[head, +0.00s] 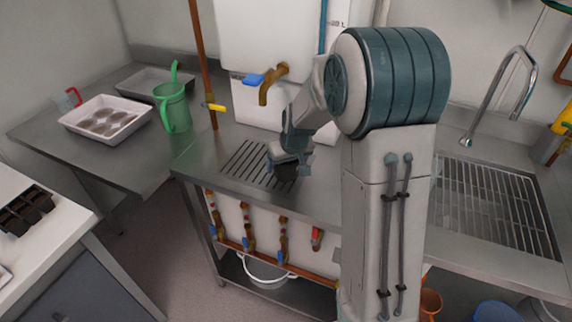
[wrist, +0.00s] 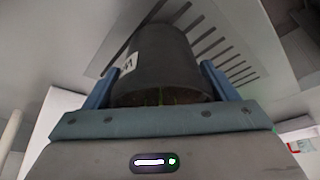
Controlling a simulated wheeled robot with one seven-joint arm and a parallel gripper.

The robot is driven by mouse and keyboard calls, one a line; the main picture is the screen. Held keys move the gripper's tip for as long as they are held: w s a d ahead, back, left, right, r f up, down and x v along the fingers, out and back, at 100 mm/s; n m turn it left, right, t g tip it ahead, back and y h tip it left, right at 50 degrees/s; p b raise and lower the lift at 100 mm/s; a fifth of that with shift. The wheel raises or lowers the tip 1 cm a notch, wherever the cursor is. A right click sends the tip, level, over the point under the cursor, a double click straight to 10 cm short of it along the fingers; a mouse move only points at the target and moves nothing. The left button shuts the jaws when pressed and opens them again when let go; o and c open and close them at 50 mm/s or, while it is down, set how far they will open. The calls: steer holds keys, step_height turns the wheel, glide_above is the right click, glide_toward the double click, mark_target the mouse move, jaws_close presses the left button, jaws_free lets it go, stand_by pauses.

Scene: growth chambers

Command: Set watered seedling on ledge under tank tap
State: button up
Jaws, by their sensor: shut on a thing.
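My gripper (head: 281,163) is low over the slotted drain ledge (head: 238,163) on the steel counter. In the wrist view my gripper (wrist: 160,82) has its two blue fingers shut on a dark plant pot (wrist: 158,62), the seedling's pot. The pot has a white label on its side, and a little green shows at its rim. In the head view the pot is mostly hidden by my gripper. I cannot tell whether its base touches the ledge. The brass tank tap (head: 273,82) with a blue handle sticks out from the white tank (head: 268,35), above and slightly left of my gripper.
A copper pipe (head: 199,60) with a yellow lever stands left of the ledge. A green watering can (head: 173,108) and a white tray (head: 107,119) of round items are on the left counter. A black seedling tray (head: 27,209) is at far left. A sink grid (head: 490,200) is at right.

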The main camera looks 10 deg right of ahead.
steer(key=shift+f, duration=0.65)
steer(key=shift+f, duration=0.1)
steer(key=o, duration=1.2)
steer(key=shift+c, duration=0.2)
steer(key=shift+s+r, duration=0.1)
steer(key=shift+r, duration=0.45)
steer(key=v, duration=1)
steer(key=shift+b, duration=0.35)
steer(key=s+r+m+g, duration=0.1)
steer(key=s, duration=2.2)
steer(key=shift+s+a+r+m+g+h, duration=0.25)
steer(key=shift+s+a+m+g+h, duration=0.05)
steer(key=shift+s+a+m+h, duration=0.1)
